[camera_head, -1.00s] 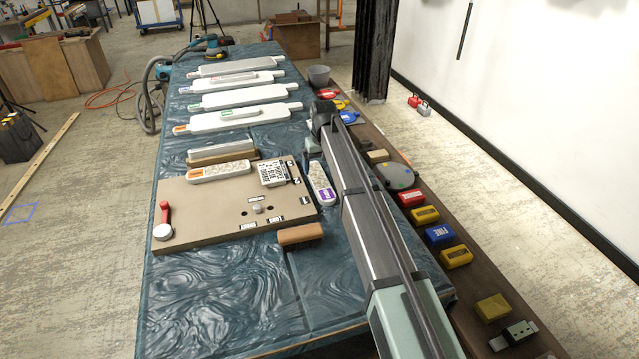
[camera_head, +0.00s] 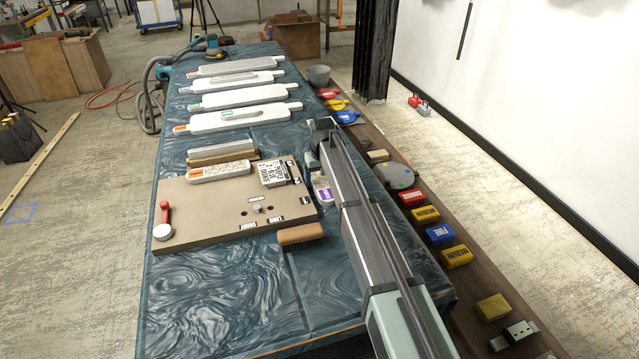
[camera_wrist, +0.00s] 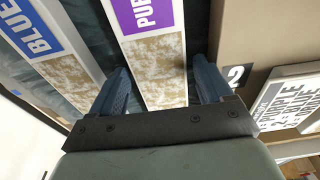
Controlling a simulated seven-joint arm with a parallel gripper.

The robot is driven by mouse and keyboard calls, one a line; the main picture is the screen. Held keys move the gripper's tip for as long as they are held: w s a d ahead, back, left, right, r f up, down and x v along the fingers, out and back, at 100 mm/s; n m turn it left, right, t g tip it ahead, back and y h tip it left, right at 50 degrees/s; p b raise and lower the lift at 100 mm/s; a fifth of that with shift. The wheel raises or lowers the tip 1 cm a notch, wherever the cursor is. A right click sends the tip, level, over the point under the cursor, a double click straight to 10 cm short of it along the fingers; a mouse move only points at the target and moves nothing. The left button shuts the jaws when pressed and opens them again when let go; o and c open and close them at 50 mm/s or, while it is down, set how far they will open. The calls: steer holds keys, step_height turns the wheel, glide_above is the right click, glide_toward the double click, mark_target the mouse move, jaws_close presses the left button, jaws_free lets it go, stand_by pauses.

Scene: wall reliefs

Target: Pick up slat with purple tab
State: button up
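The slat with the purple tab (camera_head: 322,190) lies beside the right edge of the brown board, partly hidden by my arm. In the wrist view the slat (camera_wrist: 155,60) is pale with tan speckles, and its purple tab (camera_wrist: 155,15) shows part of a word at the top edge. My gripper (camera_wrist: 163,80) is open, with one finger on each side of the slat and a narrow gap visible beside it. Whether the fingertips reach down to the slat's sides is unclear. In the head view my arm hides the fingers.
A slat with a blue tab (camera_wrist: 35,38) lies left of the purple one in the wrist view. The brown board (camera_head: 200,220) carries a printed sign (camera_head: 273,173), an orange-tabbed slat (camera_head: 220,171) and a red handle (camera_head: 164,212). A wooden brush (camera_head: 301,234) lies in front.

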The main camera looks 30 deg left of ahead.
steer(key=c, duration=0.9)
steer(key=shift+c, duration=0.3)
